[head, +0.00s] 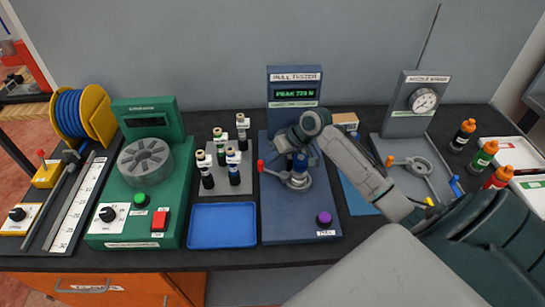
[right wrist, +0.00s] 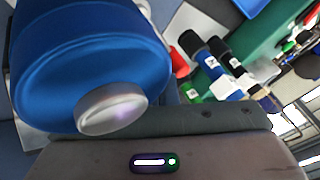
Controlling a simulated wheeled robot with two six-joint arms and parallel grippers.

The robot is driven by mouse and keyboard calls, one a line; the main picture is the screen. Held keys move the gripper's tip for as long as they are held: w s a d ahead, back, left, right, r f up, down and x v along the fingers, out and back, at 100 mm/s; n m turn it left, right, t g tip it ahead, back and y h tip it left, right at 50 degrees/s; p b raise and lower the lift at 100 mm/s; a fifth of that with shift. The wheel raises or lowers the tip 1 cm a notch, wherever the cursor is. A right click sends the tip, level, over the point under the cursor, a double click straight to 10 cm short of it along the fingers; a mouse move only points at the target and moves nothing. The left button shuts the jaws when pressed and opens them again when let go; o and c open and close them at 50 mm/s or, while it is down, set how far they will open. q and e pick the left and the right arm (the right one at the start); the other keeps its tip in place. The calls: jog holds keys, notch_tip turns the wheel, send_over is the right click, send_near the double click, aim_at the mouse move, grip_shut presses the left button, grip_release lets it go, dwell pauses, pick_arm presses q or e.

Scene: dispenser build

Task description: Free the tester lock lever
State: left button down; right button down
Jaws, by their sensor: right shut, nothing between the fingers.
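The pull tester (head: 278,215) is a dark blue machine in the middle of the bench in the head view, its display reading about "PEAK 729 N". A red-tipped lever (head: 261,166) sticks out to the left of its round grey fixture (head: 297,181). A blue cylindrical part stands in the fixture (head: 299,163). My right gripper (head: 288,141) is shut and empty, just above and behind the fixture; its fingertips are hard to make out. In the right wrist view a blue cylinder (right wrist: 95,50) with a grey round knob fills the left, and a red piece (right wrist: 179,62) shows behind it.
A blue tray (head: 222,226) and a rack with several black bottles (head: 232,170) stand left of the tester. A green machine (head: 180,205) is further left. A gauge stand (head: 404,125) and several coloured bottles (head: 483,155) are at the right. My right arm crosses the bench's right side.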

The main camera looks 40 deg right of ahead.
jog(key=shift+a+n, duration=0.15)
jog(key=shift+n, duration=0.15)
jog(key=shift+a+n+g+y, duration=0.15)
jog(key=shift+n+g+y, duration=0.15)
jog(key=shift+s+a+r+n+g+y, duration=0.1)
jog(key=shift+a+n+g+y, duration=0.1)
jog(key=shift+a+n+g, duration=0.3)
jog(key=shift+s+a+n+g+y, duration=0.1)
jog(key=shift+n+g+y, duration=0.1)
jog(key=shift+n, duration=0.5)
jog(key=shift+s+a+n+g, duration=0.1)
jog(key=shift+a+n+g, duration=0.15)
jog(key=shift+n, duration=0.25)
jog(key=shift+s+a+p, duration=0.1)
jog(key=shift+p, duration=0.3)
jog(key=shift+a, duration=0.1)
